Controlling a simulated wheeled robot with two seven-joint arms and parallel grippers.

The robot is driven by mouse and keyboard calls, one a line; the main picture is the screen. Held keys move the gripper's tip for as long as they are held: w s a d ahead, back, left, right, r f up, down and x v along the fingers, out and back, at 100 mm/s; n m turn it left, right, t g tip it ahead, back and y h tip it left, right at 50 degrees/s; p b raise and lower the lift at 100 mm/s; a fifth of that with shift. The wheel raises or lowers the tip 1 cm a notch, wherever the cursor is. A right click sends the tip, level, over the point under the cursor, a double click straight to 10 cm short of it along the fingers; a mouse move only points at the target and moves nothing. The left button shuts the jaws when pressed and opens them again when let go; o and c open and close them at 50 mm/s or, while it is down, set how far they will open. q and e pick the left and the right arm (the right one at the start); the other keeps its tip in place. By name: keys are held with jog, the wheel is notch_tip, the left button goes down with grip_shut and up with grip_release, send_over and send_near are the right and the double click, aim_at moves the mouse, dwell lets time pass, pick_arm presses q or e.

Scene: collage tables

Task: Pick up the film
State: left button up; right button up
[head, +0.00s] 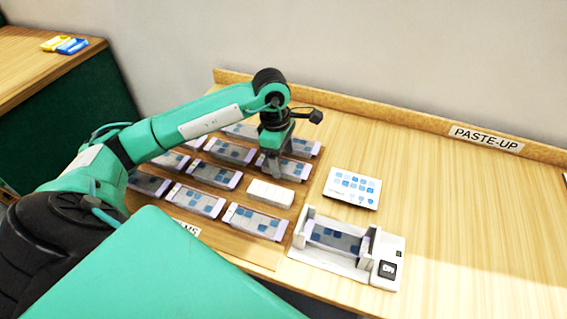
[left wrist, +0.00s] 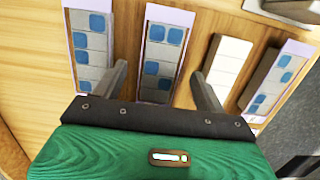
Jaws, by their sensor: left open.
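Several film strips with blue and grey squares and pale lilac ends lie in rows on the brown board. My left gripper (head: 272,168) points down over the right-hand column of strips. In the left wrist view its open fingers (left wrist: 160,72) stand on either side of one film strip (left wrist: 162,45), apart from it. That strip shows partly behind the gripper in the head view (head: 290,170). A plain white block (head: 270,193) lies beside it, also in the left wrist view (left wrist: 226,62). My right gripper is not in view.
A white device (head: 388,270) with an ON label holds a strip at the front. A white card (head: 352,187) with blue squares lies behind it. Yellow and blue items (head: 65,44) sit on another table.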

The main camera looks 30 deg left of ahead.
pick_arm(q)
jog(key=shift+f, duration=0.2)
jog(key=c, duration=1)
jog(key=shift+c, duration=0.2)
jog(key=shift+r, duration=0.15)
